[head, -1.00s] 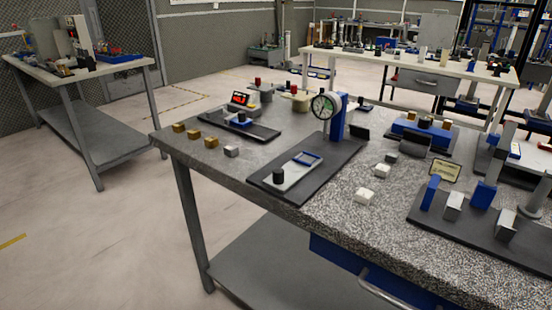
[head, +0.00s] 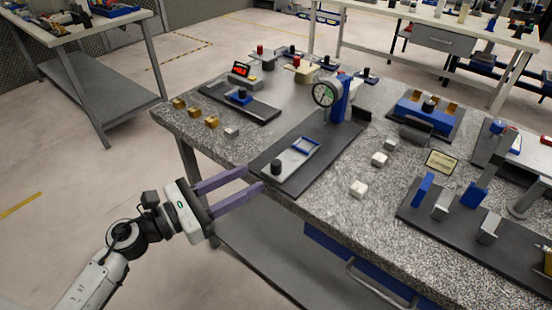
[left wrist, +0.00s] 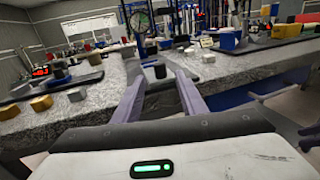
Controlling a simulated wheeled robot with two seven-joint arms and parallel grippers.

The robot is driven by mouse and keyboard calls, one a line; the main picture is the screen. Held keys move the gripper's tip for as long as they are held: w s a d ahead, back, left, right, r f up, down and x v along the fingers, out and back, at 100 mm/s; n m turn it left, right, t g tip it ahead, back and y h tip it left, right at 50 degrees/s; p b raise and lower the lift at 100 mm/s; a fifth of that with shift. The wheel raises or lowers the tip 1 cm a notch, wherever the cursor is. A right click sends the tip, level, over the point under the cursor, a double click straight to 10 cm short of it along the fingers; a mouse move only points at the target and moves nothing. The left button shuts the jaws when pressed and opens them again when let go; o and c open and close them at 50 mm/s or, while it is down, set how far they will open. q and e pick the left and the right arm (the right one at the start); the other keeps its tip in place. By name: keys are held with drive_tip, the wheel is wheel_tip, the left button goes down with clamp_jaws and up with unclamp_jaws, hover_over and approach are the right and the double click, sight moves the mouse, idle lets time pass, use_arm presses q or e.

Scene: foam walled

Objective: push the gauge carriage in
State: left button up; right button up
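The gauge carriage (head: 291,162) is a light grey plate on a dark base (head: 320,170). In the left wrist view the knob (left wrist: 160,70) shows between the fingertips. Contact is not visible.
Gold blocks (head: 195,114) and a grey block (head: 231,132) lie left of the base, near a unit with a red display (head: 241,69). White blocks (head: 358,188) lie to the right. A blue drawer (head: 335,255) hangs under the bench.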

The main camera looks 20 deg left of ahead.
sight(272, 168)
use_arm(q)
drive_tip(key=p+x, duration=0.1)
drive_tip(key=x, duration=0.6)
drive_tip(key=shift+w+d+r+p, duration=0.1)
drive_tip(key=shift+w+d+p, duration=0.05)
drive_tip(key=shift+w+p, duration=0.15)
drive_tip(key=shift+w+d, duration=0.4)
drive_tip(key=shift+w, duration=0.1)
clamp_jaws()
